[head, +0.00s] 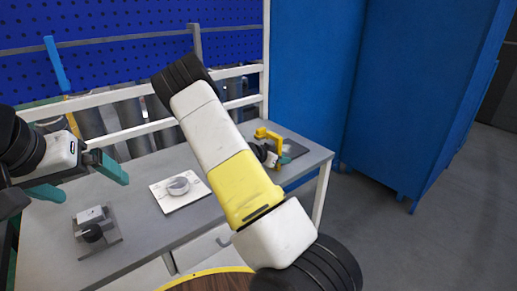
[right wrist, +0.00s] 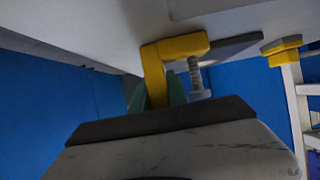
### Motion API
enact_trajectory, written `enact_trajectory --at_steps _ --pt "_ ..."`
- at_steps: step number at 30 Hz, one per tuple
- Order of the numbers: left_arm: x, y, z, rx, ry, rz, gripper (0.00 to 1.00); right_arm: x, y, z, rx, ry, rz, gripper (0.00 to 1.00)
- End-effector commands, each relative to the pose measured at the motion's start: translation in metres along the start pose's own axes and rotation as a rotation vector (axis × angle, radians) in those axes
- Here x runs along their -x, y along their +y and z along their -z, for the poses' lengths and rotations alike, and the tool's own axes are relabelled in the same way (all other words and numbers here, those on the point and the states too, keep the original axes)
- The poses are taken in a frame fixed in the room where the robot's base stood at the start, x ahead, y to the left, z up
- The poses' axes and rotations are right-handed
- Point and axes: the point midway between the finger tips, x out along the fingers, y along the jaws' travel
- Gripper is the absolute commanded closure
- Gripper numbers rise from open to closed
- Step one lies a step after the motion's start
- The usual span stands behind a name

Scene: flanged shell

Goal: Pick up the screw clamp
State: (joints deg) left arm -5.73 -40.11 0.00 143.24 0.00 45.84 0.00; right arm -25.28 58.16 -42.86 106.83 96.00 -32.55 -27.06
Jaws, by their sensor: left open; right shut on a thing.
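The yellow screw clamp (head: 267,134) is at the right end of the grey table, partly hidden behind my right arm. My right gripper (head: 277,157) has teal fingers and is shut on the clamp. In the right wrist view the clamp's yellow frame (right wrist: 156,78) and grey screw (right wrist: 196,78) stand up beside the teal fingers (right wrist: 175,92). I cannot tell whether the clamp touches the table. My left gripper (head: 80,180) is open and empty above the table's left part.
A grey round part (head: 179,187) sits on a white plate (head: 165,203) mid-table. A grey fixture (head: 96,236) stands front left. A dark flat piece (head: 297,148) lies by the clamp. A white rail and blue pegboard (head: 120,57) stand behind; a blue cabinet (head: 400,90) is right.

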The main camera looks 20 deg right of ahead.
Motion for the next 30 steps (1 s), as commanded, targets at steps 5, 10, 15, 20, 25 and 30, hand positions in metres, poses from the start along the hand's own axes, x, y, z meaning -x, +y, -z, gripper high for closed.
enact_trajectory --at_steps 5,10,15,20,25,30 --pt "0.000 0.000 0.000 0.000 0.000 0.000 0.00 0.000 -0.001 0.001 -0.001 0.001 0.001 1.00" --pt "0.000 0.000 0.000 0.000 0.000 0.000 0.00 0.002 0.000 0.004 -0.002 0.001 0.001 1.00" --pt "0.000 0.000 0.000 0.000 0.000 0.000 0.00 0.008 0.000 0.016 -0.004 0.000 0.001 1.00" --pt "0.000 0.000 0.000 0.000 0.000 0.000 0.00 0.018 0.000 0.035 -0.007 0.000 0.002 1.00" --pt "0.000 0.000 0.000 0.000 0.000 0.000 0.00 0.045 0.024 0.020 0.003 -0.001 0.002 1.00" --pt "0.000 0.000 0.000 0.000 0.000 0.000 0.00 0.077 0.052 0.008 0.003 -0.001 0.002 1.00"
